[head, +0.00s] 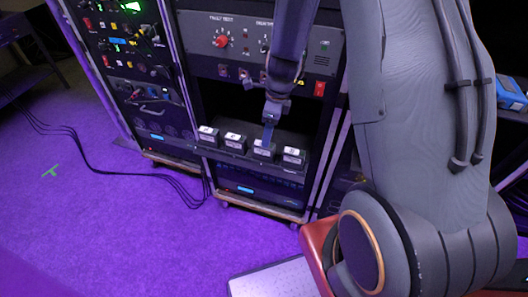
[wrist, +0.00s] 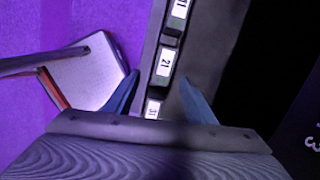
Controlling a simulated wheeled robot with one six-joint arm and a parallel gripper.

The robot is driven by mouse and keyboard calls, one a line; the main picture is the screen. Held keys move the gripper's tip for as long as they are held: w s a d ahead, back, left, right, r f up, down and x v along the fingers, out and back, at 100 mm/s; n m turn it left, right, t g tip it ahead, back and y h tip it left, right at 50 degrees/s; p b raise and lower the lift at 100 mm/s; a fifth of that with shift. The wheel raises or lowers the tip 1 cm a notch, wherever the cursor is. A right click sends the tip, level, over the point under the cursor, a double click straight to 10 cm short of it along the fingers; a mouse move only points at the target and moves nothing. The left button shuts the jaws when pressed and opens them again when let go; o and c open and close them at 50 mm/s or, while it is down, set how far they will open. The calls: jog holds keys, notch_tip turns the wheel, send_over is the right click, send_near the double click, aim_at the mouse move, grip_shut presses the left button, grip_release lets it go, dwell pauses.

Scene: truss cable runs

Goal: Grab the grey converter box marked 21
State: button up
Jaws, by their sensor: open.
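The grey converter box marked 21 (wrist: 164,64) lies between the tips of my open gripper (wrist: 159,77) in the wrist view. Its white label faces up, with one blue finger on each side and the jaws empty. In the head view my gripper (head: 267,134) points down at the third box from the left (head: 262,152) in a row, partly covering it. The labels are too small to read there. I cannot tell how far the fingertips are above the box.
In the wrist view, similar boxes marked 11 (wrist: 179,12) and apparently 31 (wrist: 153,108) sit close on either side. The row stands on a rack shelf (head: 250,163) below a panel with knobs (head: 230,42). Cables (head: 140,172) lie on the purple floor at left.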

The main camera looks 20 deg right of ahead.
aim_at(264, 152)
jog(key=shift+w+d+f+m, duration=0.15)
jog(key=shift+w+f+m, duration=0.1)
jog(key=shift+f+m, duration=0.45)
jog(key=shift+w+a+f+p, duration=0.15)
jog(key=shift+w+a+f, duration=0.1)
jog(key=shift+f, duration=0.95)
jog(key=shift+w+a+f+p, duration=0.15)
jog(key=shift+a+f, duration=0.05)
jog(key=shift+f, duration=1.05)
jog(key=shift+w+a+f+p, duration=0.15)
jog(key=shift+w+a+f, duration=0.1)
jog(key=shift+f, duration=0.95)
grip_shut()
